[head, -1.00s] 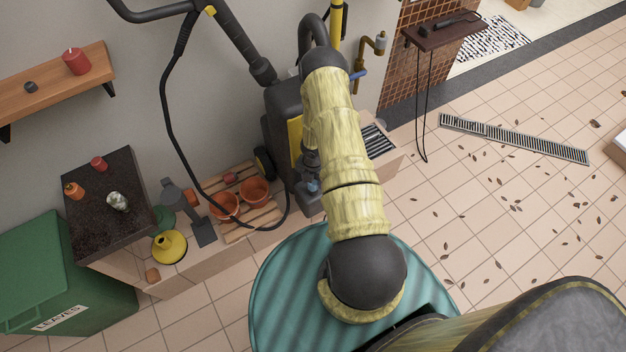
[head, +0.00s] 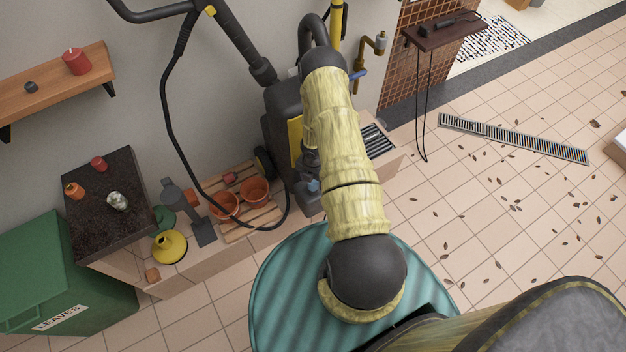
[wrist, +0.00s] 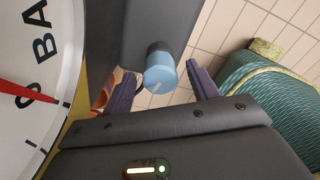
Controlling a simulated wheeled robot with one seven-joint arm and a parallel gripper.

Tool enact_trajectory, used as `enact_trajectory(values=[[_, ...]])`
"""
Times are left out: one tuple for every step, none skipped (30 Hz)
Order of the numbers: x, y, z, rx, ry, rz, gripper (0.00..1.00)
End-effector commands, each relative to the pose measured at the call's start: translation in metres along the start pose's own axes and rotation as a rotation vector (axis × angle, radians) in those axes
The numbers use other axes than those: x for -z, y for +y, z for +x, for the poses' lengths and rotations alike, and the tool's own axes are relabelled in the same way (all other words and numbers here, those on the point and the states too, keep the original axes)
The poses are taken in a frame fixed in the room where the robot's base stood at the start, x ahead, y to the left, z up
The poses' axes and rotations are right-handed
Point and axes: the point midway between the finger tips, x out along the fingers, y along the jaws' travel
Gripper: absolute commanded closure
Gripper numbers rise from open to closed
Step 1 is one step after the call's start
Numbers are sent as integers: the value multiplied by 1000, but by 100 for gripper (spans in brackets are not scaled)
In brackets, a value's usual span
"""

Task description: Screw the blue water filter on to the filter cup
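The blue water filter (wrist: 160,74) shows in the wrist view as a light blue round knob. It sits at the end of a short dark cylinder, which looks like the filter cup (wrist: 157,47), beside a dark grey body. I cannot tell how tightly the two are joined. My gripper (wrist: 163,84) is open. Its two purple fingers stand on either side of the blue filter in the picture, with a gap on each side. In the head view, a small blue spot, likely the filter (head: 313,186), shows low on the pressure washer; my arm partly hides this area.
The pressure washer (head: 282,112) stands against the wall, with a black hose (head: 168,110) looping left. Terracotta pots (head: 254,189) sit on a wooden slatted rack left of it. A large dial (wrist: 32,90) fills the wrist view's left side.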

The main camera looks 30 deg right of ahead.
Motion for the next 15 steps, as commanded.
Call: enact_trajectory(values=[[0, 0, 0, 0, 0, 0, 41], [0, 0, 0, 0, 0, -1, 41], [0, 0, 0, 0, 0, -1, 41], [0, 0, 0, 0, 0, -1, 41], [0, 0, 0, 0, 0, -1, 41], [0, 0, -1, 0, 0, -1, 41], [0, 0, -2, 0, 0, -1, 41], [0, 0, -3, 0, 0, -1, 41], [0, 0, -5, 0, 0, -1, 41], [0, 0, -7, 0, 0, -1, 41], [0, 0, -10, 0, 0, -1, 41], [0, 0, -14, 0, 0, -1, 41], [0, 0, -18, 0, 0, -1, 41], [0, 0, -22, 0, 0, -1, 41], [0, 0, -27, 0, 0, -1, 41]])
